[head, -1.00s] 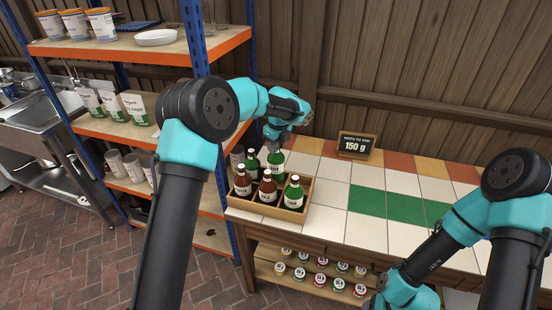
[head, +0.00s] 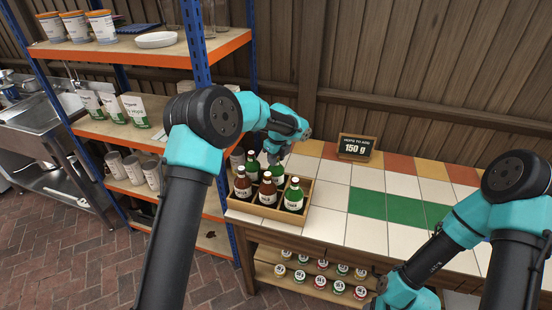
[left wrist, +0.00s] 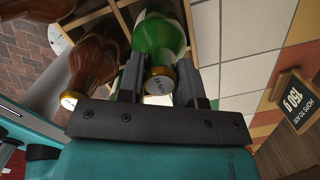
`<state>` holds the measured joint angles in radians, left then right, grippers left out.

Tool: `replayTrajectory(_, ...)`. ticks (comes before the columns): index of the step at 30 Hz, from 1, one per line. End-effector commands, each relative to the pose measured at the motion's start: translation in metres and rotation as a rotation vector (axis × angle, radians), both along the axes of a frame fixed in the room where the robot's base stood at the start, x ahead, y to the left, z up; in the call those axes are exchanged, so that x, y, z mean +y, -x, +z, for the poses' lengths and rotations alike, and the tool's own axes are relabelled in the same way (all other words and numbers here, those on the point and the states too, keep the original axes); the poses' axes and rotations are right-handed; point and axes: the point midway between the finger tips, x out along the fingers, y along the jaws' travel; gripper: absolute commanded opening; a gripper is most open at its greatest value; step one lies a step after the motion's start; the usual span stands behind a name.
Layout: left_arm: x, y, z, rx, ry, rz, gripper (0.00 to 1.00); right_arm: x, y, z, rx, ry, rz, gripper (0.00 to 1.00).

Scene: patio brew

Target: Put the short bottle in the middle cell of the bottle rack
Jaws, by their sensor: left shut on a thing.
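The wooden bottle rack (head: 309,190) stands on the tiled counter near its left end. My left gripper (head: 279,156) is shut on a green bottle (head: 276,171) at the middle of the rack's back row. That bottle looks upright and partly down among the others; its base is hidden. In the left wrist view the same green bottle (left wrist: 158,42) with a gold cap is between my two fingers. Brown bottles (head: 243,184) and (head: 267,191), and a green one (head: 293,196), fill the front row. Another green bottle (head: 252,167) is at the back left.
A brown bottle or jar (head: 237,157) stands behind the rack's left end. A sign reading 150 g (head: 356,147) stands at the counter's back. A blue-and-orange shelf unit (head: 190,58) is close on the left. The counter (head: 340,225) right of the rack is clear.

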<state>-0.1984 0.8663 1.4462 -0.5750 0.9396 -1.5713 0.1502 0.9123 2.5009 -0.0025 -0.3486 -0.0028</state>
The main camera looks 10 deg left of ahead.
Motion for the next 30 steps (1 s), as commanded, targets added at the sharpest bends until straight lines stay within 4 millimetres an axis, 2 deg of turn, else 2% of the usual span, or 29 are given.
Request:
replayTrajectory(5, 0.000, 0.000, -0.002, -0.001, 0.000, 0.000, 0.00, 0.000, 0.000, 0.000, 0.000, 0.000, 0.000, 0.58)
replayTrajectory(6, 0.000, 0.000, -0.003, 0.001, -0.001, 0.000, 0.35, 0.000, 0.000, 0.000, 0.000, 0.000, 0.000, 0.58)
replayTrajectory(13, 0.000, 0.000, -0.003, 0.001, -0.001, 0.000, 0.57, 0.000, 0.000, 0.000, 0.000, 0.000, 0.000, 0.58)
replayTrajectory(23, 0.000, 0.000, -0.001, 0.000, 0.000, 0.000, 0.58, 0.000, 0.000, 0.000, 0.000, 0.000, 0.000, 0.58)
replayTrajectory(30, -0.002, 0.001, 0.022, -0.003, -0.001, 0.000, 0.58, 0.000, 0.000, 0.000, 0.000, 0.000, 0.000, 0.58)
